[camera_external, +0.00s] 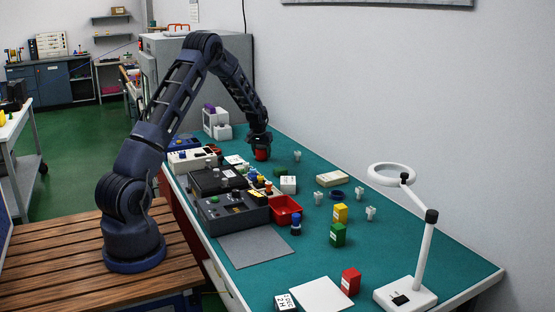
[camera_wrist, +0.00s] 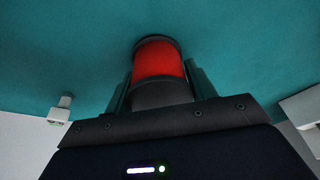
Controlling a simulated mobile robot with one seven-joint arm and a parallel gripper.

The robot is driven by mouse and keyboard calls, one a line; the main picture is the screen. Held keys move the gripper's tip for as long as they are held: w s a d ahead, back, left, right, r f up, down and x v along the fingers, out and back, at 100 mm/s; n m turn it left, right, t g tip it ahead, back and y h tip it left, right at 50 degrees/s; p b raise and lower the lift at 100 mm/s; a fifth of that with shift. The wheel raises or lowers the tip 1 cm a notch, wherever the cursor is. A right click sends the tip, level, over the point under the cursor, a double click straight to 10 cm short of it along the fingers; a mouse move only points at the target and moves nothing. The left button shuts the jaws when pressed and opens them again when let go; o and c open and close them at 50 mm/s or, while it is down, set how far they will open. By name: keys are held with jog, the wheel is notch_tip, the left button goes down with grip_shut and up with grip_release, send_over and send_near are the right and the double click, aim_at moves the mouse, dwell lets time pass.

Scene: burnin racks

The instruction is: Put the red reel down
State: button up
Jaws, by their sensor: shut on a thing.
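The red reel (camera_external: 262,154) is in my gripper (camera_external: 260,149) above or at the far part of the green bench mat. In the wrist view the red reel (camera_wrist: 158,62) has a red middle between dark rims. The fingers of my gripper (camera_wrist: 160,88) close on it from both sides. Teal surface shows around the reel. I cannot tell whether its lower end touches the mat.
A white clip-like piece (camera_external: 297,156) stands right of the reel. A cream box (camera_external: 332,179), a blue ring (camera_external: 337,194) and a red tray (camera_external: 285,209) lie nearer. Dark equipment boxes (camera_external: 230,212) line the left edge. A white ring lamp (camera_external: 425,250) stands front right.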

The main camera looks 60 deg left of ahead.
jog(key=shift+f, duration=0.1)
jog(key=o, duration=1.2)
jog(key=v, duration=1.2)
jog(key=shift+w, duration=0.1)
jog(key=shift+r, duration=0.25)
